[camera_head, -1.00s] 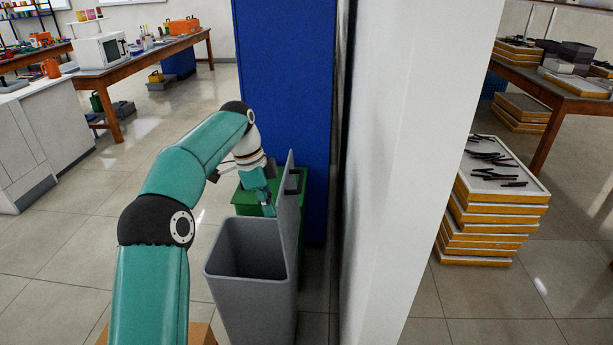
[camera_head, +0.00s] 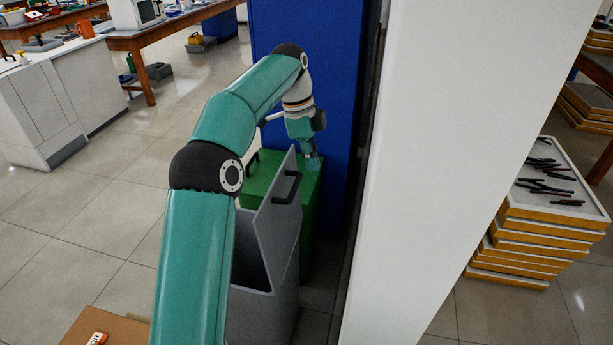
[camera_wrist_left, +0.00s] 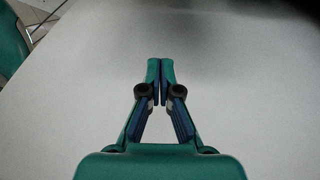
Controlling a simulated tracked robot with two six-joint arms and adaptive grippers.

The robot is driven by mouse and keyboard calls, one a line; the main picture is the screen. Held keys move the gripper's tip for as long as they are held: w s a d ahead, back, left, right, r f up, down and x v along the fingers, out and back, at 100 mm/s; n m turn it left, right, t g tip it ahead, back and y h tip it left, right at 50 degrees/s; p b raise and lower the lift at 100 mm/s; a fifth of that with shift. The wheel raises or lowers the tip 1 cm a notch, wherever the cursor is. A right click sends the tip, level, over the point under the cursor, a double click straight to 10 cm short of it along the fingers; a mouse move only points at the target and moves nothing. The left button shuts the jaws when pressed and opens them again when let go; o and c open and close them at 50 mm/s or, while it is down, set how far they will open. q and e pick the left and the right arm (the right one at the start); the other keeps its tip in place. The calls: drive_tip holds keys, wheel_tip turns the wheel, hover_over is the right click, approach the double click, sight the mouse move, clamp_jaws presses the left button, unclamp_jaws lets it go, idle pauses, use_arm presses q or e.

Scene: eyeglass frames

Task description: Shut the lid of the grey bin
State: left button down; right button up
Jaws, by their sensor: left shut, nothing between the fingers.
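The grey bin (camera_head: 262,315) stands on the floor beside the blue cabinet, partly hidden behind my left arm. Its lid (camera_head: 272,222) is up, standing steeply at the right side of the dark opening. A black handle (camera_head: 287,187) is on the lid near its top. My left gripper (camera_head: 314,163) is just beyond the lid's top edge, over the green bin; I cannot tell whether it touches the lid. In the left wrist view its fingertips (camera_wrist_left: 160,62) are together and empty before a plain light grey surface. My right gripper is out of view.
The green bin (camera_head: 312,205) stands close behind the grey one. A tall blue cabinet (camera_head: 337,90) and a white wall (camera_head: 455,150) bound the right side. A cardboard box (camera_head: 105,328) lies at the lower left. Open tiled floor (camera_head: 90,220) is on the left.

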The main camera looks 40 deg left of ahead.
use_arm(q)
wheel_tip(320, 180, down, 9)
drive_tip(key=s+a+b, duration=0.1)
drive_tip(key=a, duration=0.1)
drive_tip(key=shift+s+a, duration=0.15)
drive_tip(key=shift+s, duration=0.25)
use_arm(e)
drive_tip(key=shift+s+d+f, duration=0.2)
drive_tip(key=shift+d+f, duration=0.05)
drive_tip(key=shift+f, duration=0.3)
